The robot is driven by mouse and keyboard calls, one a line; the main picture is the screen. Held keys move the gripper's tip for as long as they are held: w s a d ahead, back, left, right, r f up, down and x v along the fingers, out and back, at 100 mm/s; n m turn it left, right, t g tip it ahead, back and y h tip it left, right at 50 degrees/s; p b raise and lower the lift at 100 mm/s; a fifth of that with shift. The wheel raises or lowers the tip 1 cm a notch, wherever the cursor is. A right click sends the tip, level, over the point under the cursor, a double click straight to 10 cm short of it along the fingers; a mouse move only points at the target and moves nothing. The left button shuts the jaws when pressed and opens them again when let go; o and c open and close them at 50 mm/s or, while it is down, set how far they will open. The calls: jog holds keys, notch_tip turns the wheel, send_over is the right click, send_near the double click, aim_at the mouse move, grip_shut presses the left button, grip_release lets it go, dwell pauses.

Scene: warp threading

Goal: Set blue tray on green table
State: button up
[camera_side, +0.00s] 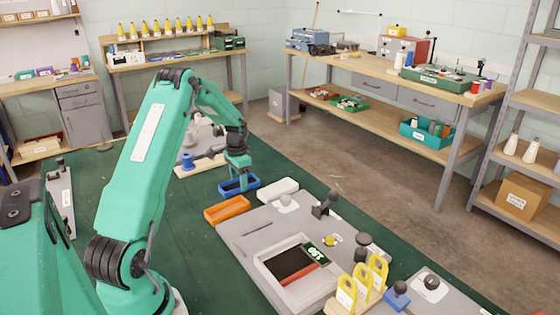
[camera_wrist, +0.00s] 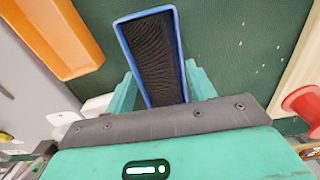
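The blue tray (camera_side: 240,189) is a narrow open box with a dark ribbed inside. It is beside the orange tray at the far side of the green table (camera_side: 285,165). I cannot tell whether it touches the table or hangs just above it. My gripper (camera_side: 238,172) points down at it. In the wrist view the blue tray (camera_wrist: 152,55) lies between my two teal fingers (camera_wrist: 160,88), which are against its long sides. The near end of the tray is hidden by my gripper body. The green table (camera_wrist: 235,45) shows beyond it.
A grey panel (camera_side: 255,228) with a screen and knobs stands nearer. A board with a blue spool (camera_side: 187,161) is behind left. Bare green table shows to the right.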

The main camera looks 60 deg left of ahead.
jog(key=o, duration=0.3)
notch_tip(320, 180, up, 12)
jog(key=shift+r, duration=0.15)
dwell(0.7)
dwell(0.5)
